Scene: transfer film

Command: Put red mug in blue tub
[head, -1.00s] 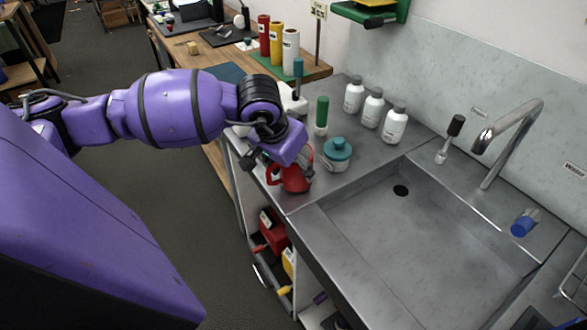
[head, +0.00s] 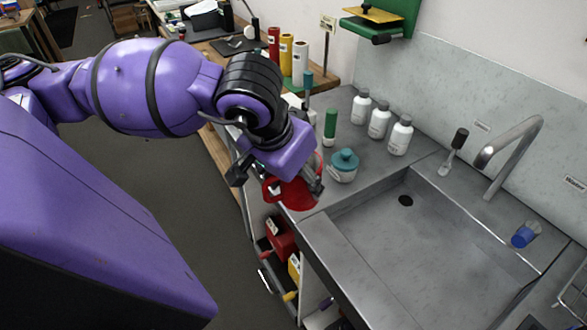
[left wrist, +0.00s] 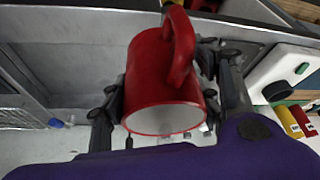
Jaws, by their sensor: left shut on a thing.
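The red mug (head: 298,196) is at the counter's front edge, left of the sink, partly hidden by my left gripper (head: 277,178). My left gripper is shut on the mug. In the left wrist view the mug (left wrist: 160,85) sits between the two fingers of the gripper (left wrist: 165,92), with its handle toward the top and its pale inside showing. I cannot tell whether its base touches the counter. I cannot make out a blue tub in either view. My right gripper is not in view.
A teal-lidded pot (head: 343,166) stands just right of the mug. A green-capped container (head: 330,127) and several white bottles (head: 379,121) stand behind. The steel sink (head: 410,255) is empty at right. A blue cup (head: 524,236) lies by the tap (head: 510,145). Open shelves are below the counter.

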